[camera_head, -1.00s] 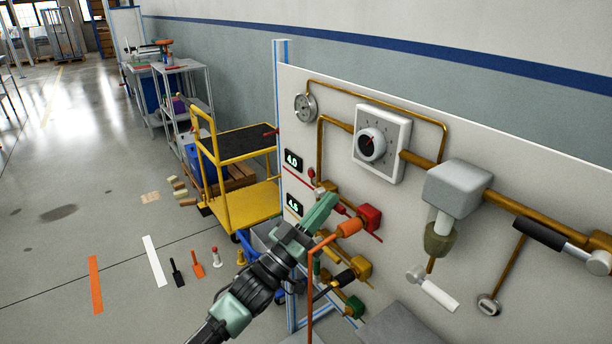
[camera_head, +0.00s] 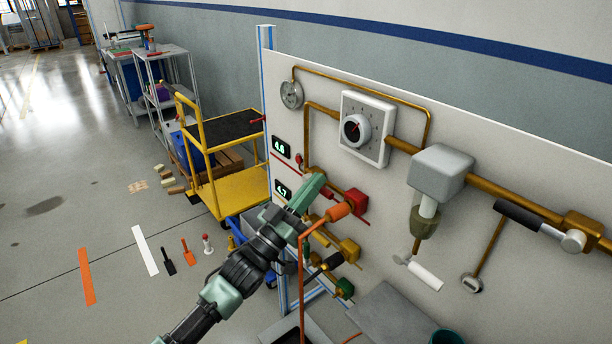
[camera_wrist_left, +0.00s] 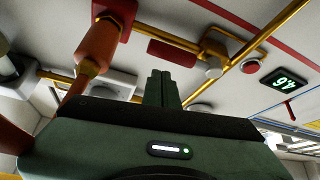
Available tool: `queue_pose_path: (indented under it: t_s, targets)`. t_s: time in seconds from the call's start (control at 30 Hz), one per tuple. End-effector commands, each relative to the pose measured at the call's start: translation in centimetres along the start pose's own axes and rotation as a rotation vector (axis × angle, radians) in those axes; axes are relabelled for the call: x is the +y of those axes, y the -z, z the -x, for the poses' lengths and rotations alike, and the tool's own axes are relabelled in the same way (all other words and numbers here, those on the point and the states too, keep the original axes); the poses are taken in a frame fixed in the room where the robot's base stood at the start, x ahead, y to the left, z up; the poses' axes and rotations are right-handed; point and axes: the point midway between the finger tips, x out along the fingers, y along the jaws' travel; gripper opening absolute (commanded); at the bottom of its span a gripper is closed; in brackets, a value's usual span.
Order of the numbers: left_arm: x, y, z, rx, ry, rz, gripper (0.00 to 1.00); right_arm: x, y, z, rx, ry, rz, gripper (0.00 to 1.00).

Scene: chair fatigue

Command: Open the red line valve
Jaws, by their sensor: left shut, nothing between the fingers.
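The red valve block (camera_head: 355,202) sits on the white panel, with a red lever-like piece (camera_head: 328,193) at its left. The wrist view shows the red block (camera_wrist_left: 115,8), the orange cylinder (camera_wrist_left: 97,48) and a separate red bar (camera_wrist_left: 172,52). My left gripper (camera_head: 319,181) is shut and empty, just left of the valve; its fingers also show in the wrist view (camera_wrist_left: 160,90). I cannot tell whether it touches the red piece. My right gripper is not in view.
Yellow (camera_head: 349,250) and green (camera_head: 345,288) valves sit below the red one. Two green displays (camera_head: 282,148) are at the panel's left. A yellow cart (camera_head: 240,185) stands left; floor there is largely open.

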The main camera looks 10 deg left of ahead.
Motion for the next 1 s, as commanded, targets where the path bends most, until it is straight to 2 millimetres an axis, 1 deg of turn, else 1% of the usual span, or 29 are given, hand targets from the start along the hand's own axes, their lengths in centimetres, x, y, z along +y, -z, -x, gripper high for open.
queue_pose_path:
  t_s: [0.03, 0.1, 0.13, 0.2, 0.3, 0.4, 0.53, 0.7, 1.0]
  targets:
    - [0.3, 1.6, -1.1, 0.002, -0.001, -0.002, 0.00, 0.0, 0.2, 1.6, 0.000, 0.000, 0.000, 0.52]
    - [0.5, 2.6, -1.8, 0.002, 0.000, -0.003, 0.00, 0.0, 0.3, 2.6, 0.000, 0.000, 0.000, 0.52]
    - [0.0, 1.4, 0.1, -0.004, 0.003, -0.001, 0.00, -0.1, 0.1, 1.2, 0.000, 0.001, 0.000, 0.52]
    - [-0.2, 1.3, 2.0, -0.003, 0.002, -0.002, 0.00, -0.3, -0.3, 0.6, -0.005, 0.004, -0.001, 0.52]
    - [-0.4, 1.4, 4.2, -0.001, 0.001, -0.002, 0.00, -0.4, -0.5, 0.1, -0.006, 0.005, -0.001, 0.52]
    - [-0.6, 1.5, 6.1, 0.000, 0.001, -0.002, 0.00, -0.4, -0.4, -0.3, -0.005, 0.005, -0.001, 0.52]
    - [-0.8, 1.7, 7.7, 0.002, 0.001, -0.002, 0.00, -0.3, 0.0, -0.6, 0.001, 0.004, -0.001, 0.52]
    - [-0.8, 1.9, 8.6, 0.005, -0.001, -0.002, 0.00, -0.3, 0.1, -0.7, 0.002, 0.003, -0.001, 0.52]
    - [-0.8, 1.9, 8.6, 0.005, -0.001, -0.002, 0.00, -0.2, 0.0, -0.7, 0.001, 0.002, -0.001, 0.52]
